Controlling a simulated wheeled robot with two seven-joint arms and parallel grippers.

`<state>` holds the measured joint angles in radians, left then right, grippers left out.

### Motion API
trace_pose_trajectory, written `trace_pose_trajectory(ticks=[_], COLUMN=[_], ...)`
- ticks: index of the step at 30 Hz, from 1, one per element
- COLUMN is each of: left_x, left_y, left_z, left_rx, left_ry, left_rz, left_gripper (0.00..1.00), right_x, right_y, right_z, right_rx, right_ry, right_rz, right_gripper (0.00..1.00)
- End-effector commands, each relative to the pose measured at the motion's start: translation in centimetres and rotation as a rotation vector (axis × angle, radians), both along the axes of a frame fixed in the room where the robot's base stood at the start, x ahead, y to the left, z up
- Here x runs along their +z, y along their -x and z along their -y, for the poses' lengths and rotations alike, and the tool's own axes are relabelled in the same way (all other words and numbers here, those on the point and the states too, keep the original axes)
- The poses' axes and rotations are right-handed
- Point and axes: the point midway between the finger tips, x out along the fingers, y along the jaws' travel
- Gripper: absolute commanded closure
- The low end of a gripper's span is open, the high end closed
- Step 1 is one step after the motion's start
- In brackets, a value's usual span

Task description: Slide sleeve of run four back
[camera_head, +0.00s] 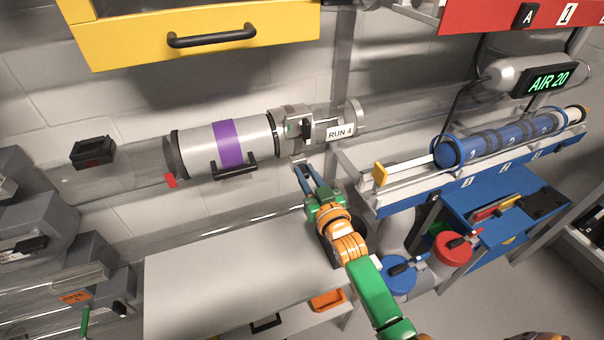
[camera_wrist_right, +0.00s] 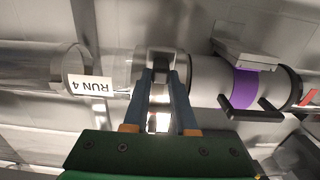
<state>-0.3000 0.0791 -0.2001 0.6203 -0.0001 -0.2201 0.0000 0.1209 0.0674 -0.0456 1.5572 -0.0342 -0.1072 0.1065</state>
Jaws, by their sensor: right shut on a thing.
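The run four sleeve (camera_head: 198,149) is a silver-white cylinder with a purple band and a black handle (camera_head: 234,166), around a clear horizontal tube. The sleeve also shows in the right wrist view (camera_wrist_right: 209,80). A grey metal clamp collar (camera_head: 291,122) meets the sleeve's right end, beside the RUN 4 label (camera_head: 340,131). My right gripper (camera_head: 303,172) reaches up from below to the collar. In the right wrist view its blue fingers (camera_wrist_right: 161,92) are shut on a grey part of the collar; their contact is partly hidden. My left gripper is not in view.
A red mark (camera_head: 170,181) is on the tube near the sleeve's left end. A yellow drawer (camera_head: 190,32) hangs above. A pale bench (camera_head: 230,280) lies below, and grey housings (camera_head: 40,225) stand left.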

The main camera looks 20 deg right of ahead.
Motion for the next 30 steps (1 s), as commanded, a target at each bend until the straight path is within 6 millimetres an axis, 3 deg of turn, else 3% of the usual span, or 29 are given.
trace_pose_trajectory(ticks=[2,3,5,6,16,25,30], left_x=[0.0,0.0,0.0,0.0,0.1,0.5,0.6], left_y=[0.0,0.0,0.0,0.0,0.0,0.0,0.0], left_z=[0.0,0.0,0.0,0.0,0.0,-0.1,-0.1], left_rx=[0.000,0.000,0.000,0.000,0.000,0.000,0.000], left_ry=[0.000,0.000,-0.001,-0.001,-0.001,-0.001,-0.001], left_rz=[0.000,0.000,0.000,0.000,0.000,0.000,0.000], left_gripper=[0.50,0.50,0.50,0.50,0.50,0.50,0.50], right_x=[0.1,0.1,0.1,0.1,0.1,0.0,0.1], right_y=[0.0,0.0,0.0,0.0,0.4,5.5,7.1], right_z=[0.1,0.1,0.1,0.1,0.0,0.3,0.4], right_rx=[-0.002,-0.003,-0.002,-0.002,0.000,-0.002,-0.002], right_ry=[0.002,0.002,0.002,0.002,0.000,0.000,0.000], right_rz=[0.003,0.003,0.003,0.003,0.001,0.000,0.002], right_gripper=[1.00,0.64,0.48,0.45,0.45,0.45,0.45])
